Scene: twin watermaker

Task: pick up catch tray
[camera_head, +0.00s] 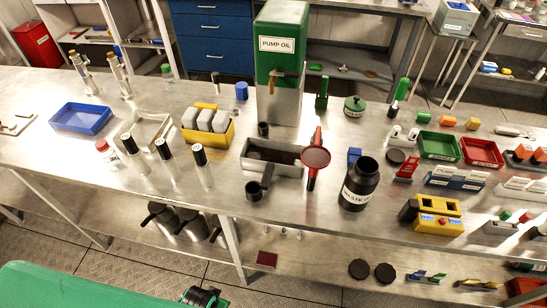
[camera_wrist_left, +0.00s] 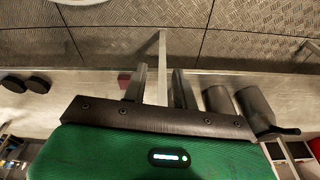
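The likely catch tray (camera_head: 262,170) is a grey, open rectangular metal tray with a dark inside. It sits on the steel bench in front of the green pump oil container (camera_head: 283,45). A red round-headed tool (camera_head: 316,157) overlaps its right end, and a small dark cup (camera_head: 253,190) stands at its front. My left gripper (camera_wrist_left: 158,80) shows in the left wrist view with its two fingers apart and nothing between them. It is over the floor and lower shelf, away from the tray. My right gripper is not in view.
A black waste bottle (camera_head: 359,186) stands right of the tray. Black-capped bottles (camera_head: 202,168) and a yellow holder (camera_head: 209,128) stand left. A blue tray (camera_head: 82,118) is farther left; green (camera_head: 439,146) and red (camera_head: 482,153) trays are right.

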